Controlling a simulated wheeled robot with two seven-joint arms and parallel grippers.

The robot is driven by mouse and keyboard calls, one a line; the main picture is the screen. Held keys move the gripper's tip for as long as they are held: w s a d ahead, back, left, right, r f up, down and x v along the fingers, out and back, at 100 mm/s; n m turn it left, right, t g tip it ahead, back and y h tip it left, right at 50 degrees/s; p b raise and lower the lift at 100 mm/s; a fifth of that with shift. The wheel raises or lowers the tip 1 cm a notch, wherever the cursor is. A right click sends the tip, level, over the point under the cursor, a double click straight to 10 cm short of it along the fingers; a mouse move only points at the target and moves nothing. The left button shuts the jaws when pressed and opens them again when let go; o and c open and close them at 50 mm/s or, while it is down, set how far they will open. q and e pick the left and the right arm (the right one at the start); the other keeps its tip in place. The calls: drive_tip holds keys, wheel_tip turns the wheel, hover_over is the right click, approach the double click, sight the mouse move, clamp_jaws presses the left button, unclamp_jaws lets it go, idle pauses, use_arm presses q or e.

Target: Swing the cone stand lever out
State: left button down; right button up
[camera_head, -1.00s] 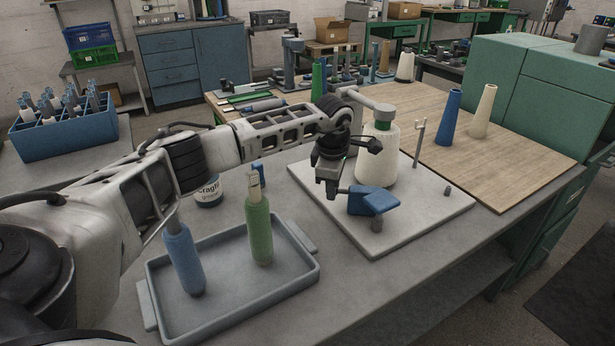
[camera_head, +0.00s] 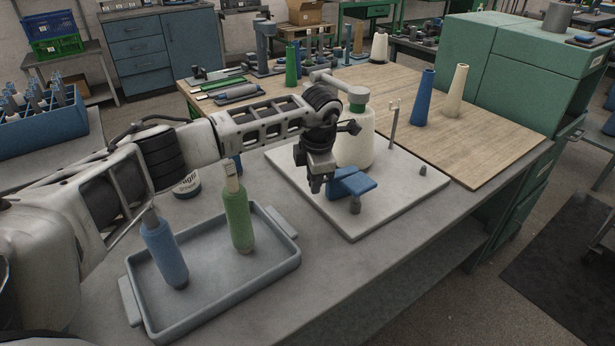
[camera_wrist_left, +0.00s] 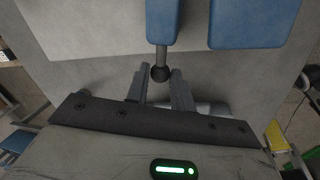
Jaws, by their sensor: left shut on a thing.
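The cone stand is a pale square plate (camera_head: 400,195) bearing a cream cone (camera_head: 356,140) with a green top band, under a grey overhead arm (camera_head: 335,82). My left gripper (camera_head: 318,188) is low beside the block's left end. In the left wrist view, its fingers (camera_wrist_left: 161,80) are shut around a dark ball knob (camera_wrist_left: 160,73) on a short rod from the blue block (camera_wrist_left: 162,22). The fingers hide the knob in the head view. My right gripper is out of view.
A grey tray (camera_head: 213,275) holding a blue cone and a green cone stands front left. A thin forked post (camera_head: 394,125) and a small peg (camera_head: 423,170) stand on the plate's right. Bare table lies in front of the plate.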

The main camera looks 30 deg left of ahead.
use_arm(q)
drive_tip(key=shift+d, duration=0.1)
drive_tip(key=c, duration=1.2)
unclamp_jaws()
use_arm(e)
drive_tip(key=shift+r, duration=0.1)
use_arm(q)
wheel_tip(320, 180, up, 16)
drive_tip(key=s+d+b, duration=0.1)
drive_tip(key=s+d, duration=0.1)
drive_tip(key=shift+f, duration=0.15)
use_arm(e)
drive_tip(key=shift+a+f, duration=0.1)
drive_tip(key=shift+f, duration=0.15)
use_arm(q)
drive_tip(key=shift+s, duration=0.1)
